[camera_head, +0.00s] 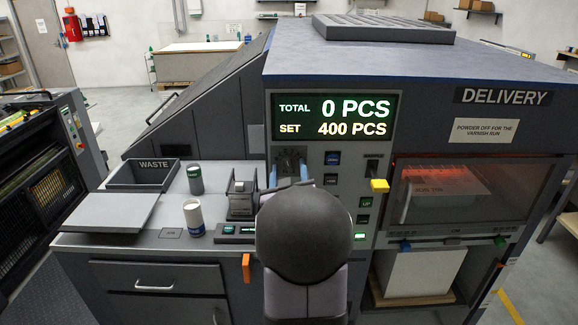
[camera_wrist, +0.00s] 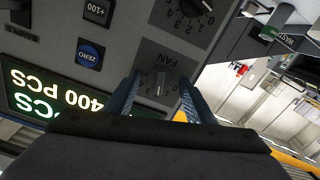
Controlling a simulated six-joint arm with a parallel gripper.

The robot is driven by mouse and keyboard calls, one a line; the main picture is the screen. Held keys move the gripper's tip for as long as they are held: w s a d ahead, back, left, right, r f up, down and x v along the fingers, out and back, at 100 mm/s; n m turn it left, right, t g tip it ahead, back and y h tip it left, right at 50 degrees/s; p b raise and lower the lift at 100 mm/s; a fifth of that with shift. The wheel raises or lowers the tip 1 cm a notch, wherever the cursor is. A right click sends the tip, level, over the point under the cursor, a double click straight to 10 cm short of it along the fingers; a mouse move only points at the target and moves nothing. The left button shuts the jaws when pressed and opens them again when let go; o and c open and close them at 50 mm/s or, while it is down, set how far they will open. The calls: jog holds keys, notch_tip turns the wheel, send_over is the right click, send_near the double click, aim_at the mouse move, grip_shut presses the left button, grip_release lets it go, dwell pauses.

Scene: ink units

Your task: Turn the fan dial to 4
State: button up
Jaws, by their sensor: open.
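The fan dial (camera_wrist: 160,89) is a dark round knob with a pale pointer mark, on a dark plate lettered FAN, which appears upside down in the wrist view. The number it points at cannot be read. My gripper (camera_wrist: 158,86) is open, with one blue finger on each side of the knob; I cannot tell whether either finger touches it. In the head view my gripper (camera_head: 288,171) reaches up to the panel just under the display, and the arm hides much of the dial area.
A second numbered dial (camera_wrist: 196,4) sits close by, with a blue ZERO button (camera_wrist: 91,53) and a +100 button (camera_wrist: 97,11). The lit display (camera_head: 333,119) reads 0 and 400 PCS. Cans (camera_head: 194,219) and a waste tray (camera_head: 143,176) stand left.

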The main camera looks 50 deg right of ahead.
jog(key=shift+w+d, duration=0.2)
jog(key=c, duration=1.1)
jog(key=shift+o, duration=0.2)
